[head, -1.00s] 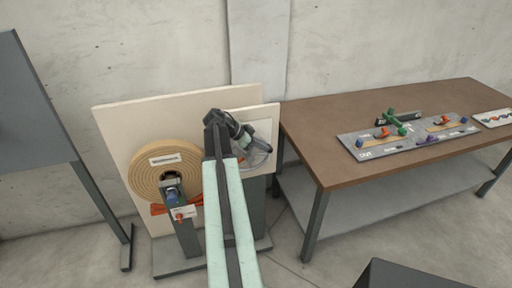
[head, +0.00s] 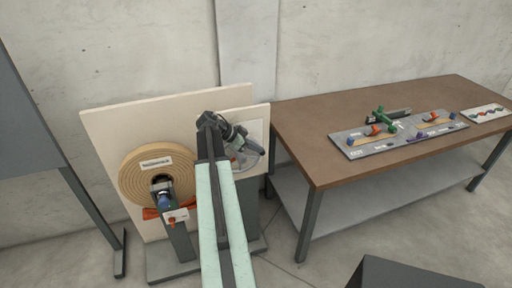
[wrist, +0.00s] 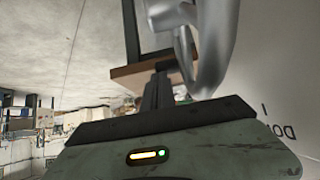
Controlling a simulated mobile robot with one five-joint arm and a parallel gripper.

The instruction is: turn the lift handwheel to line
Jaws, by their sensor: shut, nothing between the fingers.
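The grey lift handwheel (head: 250,158) is on the right part of the pale winder board in the head view, partly hidden by my gripper. My gripper (head: 242,145) is shut and empty, with its tip at the wheel. In the wrist view my closed dark fingers (wrist: 158,92) are beside the wheel's shiny grey curved rim (wrist: 213,45). I cannot tell whether they touch it. The line and any mark on the wheel cannot be made out.
A tan spiral roll (head: 135,180) with a blue knob (head: 165,201) and orange parts stands left of my arm. A brown table (head: 320,165) at right carries a grey board (head: 350,150) with coloured knobs. A grey panel (head: 25,120) stands far left.

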